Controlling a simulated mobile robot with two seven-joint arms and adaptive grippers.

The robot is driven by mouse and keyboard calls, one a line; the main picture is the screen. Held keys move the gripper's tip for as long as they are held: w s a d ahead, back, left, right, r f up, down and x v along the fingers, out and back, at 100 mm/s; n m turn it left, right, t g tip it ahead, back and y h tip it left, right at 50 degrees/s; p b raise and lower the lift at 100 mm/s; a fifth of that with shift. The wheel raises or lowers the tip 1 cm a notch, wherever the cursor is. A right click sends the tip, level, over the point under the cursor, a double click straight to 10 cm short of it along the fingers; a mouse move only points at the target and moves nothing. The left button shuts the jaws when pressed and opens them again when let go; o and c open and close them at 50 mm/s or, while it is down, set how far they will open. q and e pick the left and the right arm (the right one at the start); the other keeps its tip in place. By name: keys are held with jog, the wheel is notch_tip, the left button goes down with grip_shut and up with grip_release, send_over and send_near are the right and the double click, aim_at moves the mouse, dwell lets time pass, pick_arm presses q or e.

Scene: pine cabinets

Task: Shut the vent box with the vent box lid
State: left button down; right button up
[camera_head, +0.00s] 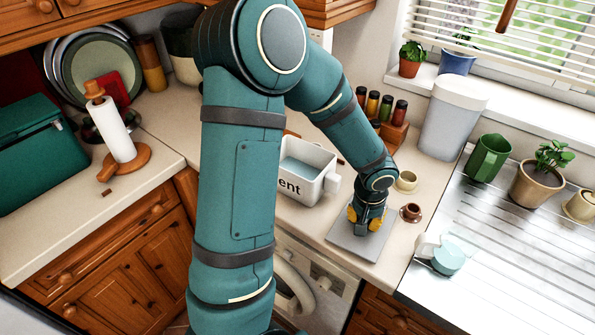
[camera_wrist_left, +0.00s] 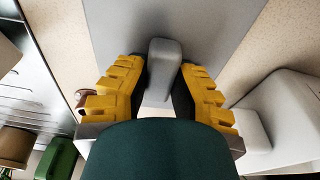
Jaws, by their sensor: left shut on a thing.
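The vent box (camera_head: 318,188) is a white open-topped box on the counter. The letters "ent" show on its front, and my arm hides its left part. Its pale wall also shows at the right of the left wrist view (camera_wrist_left: 298,118). The vent box lid (camera_head: 345,239) is a flat grey plate to the right of and in front of the box, on or just above the counter. My left gripper (camera_head: 366,219) is above the lid, pointing down. In the left wrist view its yellow-padded fingers are shut on the lid's grey upright handle (camera_wrist_left: 163,68). My right gripper is out of view.
A brown cup (camera_head: 411,212) and a cream cup (camera_head: 406,181) stand close right of the lid. A spice rack (camera_head: 392,130) is behind. The counter's front edge is near the lid.

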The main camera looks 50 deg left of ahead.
pick_arm(q)
jog(key=shift+r+p, duration=1.25)
jog(key=shift+r, duration=0.8)
dwell(0.5)
jog(key=shift+r+p, duration=1.65)
jog(key=shift+r, duration=0.8)
jog(key=shift+f, duration=0.15)
